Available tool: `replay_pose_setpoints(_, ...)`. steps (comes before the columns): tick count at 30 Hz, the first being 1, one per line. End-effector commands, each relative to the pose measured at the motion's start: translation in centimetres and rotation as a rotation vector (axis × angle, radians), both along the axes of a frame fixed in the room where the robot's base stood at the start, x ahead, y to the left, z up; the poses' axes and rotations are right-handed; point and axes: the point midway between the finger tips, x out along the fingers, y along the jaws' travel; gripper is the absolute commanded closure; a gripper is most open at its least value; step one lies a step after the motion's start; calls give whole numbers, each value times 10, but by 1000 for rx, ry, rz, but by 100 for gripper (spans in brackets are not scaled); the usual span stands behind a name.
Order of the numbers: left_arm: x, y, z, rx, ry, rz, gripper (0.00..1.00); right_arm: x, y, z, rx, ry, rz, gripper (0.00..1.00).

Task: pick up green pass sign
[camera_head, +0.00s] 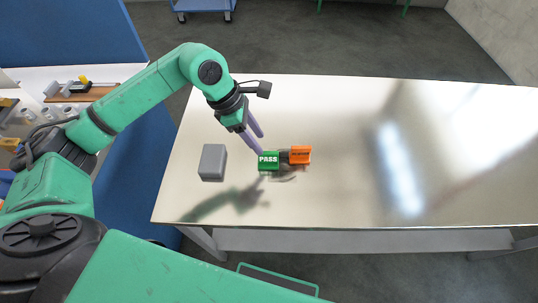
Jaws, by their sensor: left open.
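The green PASS sign (268,161) stands on the light table, left of its middle. An orange sign (300,155) stands just to its right; its lettering is too small to read. My left gripper (259,143) reaches down from above with its purple fingers open. Its fingertips are just above and behind the top of the green sign. I cannot tell whether they touch it. Nothing shows between the fingers. My right gripper is not in view.
A grey box (212,162) stands on the table left of the green sign. The table (340,200) is clear to the right. A side bench with small parts (82,88) and a blue panel (70,35) are at the left. A blue cart (203,8) stands behind.

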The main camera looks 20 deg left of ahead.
Motion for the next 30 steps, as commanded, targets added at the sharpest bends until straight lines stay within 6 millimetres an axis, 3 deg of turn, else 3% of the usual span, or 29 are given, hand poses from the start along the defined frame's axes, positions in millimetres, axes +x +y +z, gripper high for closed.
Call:
replay_pose_setpoints(11, 9, -20, -55, -5, 6, 1, 50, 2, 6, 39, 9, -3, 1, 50)
replay_pose_setpoints(15, 11, -27, -76, -4, 1, 0, 50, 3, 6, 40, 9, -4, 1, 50)
replay_pose_setpoints(20, 12, -27, -79, -4, -1, 0, 50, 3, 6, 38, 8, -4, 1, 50)
replay_pose_setpoints(21, 12, -27, -79, -4, -1, 0, 54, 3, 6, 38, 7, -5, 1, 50)
replay_pose_setpoints(24, 12, -27, -79, -4, -1, 1, 92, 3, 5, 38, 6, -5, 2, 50)
replay_pose_setpoints(25, 12, -27, -79, -4, -1, 1, 100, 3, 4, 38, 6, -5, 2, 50)
replay_pose_setpoints(30, 12, -27, -78, -4, -1, 1, 100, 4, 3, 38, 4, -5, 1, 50)
